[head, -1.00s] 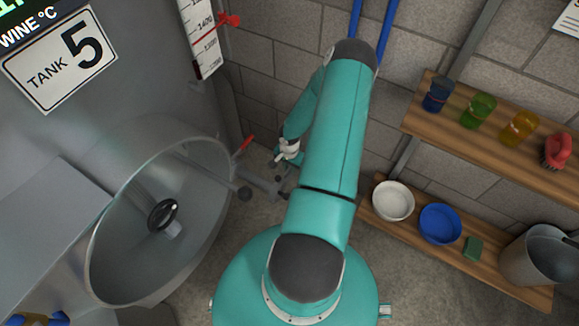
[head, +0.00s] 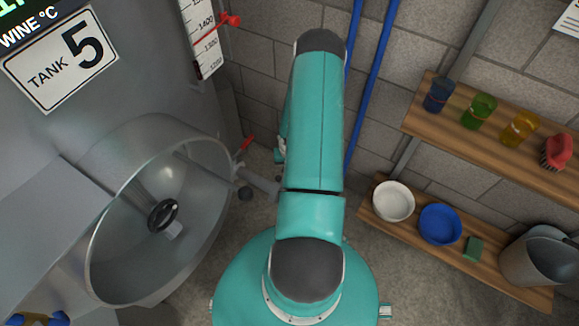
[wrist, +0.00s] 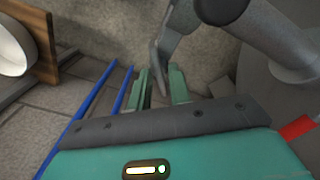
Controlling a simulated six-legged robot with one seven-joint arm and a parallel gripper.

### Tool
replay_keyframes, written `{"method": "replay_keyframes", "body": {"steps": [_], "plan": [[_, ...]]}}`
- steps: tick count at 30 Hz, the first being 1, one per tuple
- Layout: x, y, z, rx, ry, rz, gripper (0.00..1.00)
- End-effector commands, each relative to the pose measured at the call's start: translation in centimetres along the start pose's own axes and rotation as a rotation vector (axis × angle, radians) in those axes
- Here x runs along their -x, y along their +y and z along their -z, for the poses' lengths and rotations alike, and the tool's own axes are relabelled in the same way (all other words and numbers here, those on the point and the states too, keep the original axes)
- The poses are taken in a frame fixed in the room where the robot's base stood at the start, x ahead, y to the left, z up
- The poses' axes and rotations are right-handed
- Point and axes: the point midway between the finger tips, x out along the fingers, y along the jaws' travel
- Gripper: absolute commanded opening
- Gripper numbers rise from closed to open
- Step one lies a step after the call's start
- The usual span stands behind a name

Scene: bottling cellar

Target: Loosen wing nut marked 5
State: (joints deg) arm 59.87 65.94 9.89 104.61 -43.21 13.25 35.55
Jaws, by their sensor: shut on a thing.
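No wing nut bearing a 5 can be made out; the 5 that I can read is on the TANK 5 sign (head: 60,57) in the head view. In the wrist view my gripper (wrist: 160,91) has its two green fingers on either side of a flat grey metal piece (wrist: 164,60) and is shut on it. This piece hangs from a grey fitting with a dark round end; I cannot tell whether it is a wing of the nut. In the head view my arm hides my gripper. The tank's open round hatch (head: 92,262) has a black hand knob (head: 162,214).
A red handle (head: 247,143) and a grey pipe (head: 262,185) are beside the hatch. Blue pipes (head: 368,95) run up the brick wall. At right, shelves (head: 420,122) hold cups, bowls and a bucket (head: 535,258).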

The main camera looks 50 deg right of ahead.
Motion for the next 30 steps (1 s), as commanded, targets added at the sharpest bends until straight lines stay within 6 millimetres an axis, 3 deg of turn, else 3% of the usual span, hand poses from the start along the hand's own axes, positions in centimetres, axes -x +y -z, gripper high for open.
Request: {"method": "replay_keyframes", "body": {"steps": [21, 30], "plan": [[0.01, -0.25, -0.09, 0.671, 0.000, 0.000, 0.00], [0.00, -0.27, -0.16, 0.870, -0.001, 0.000, 0.00]]}}
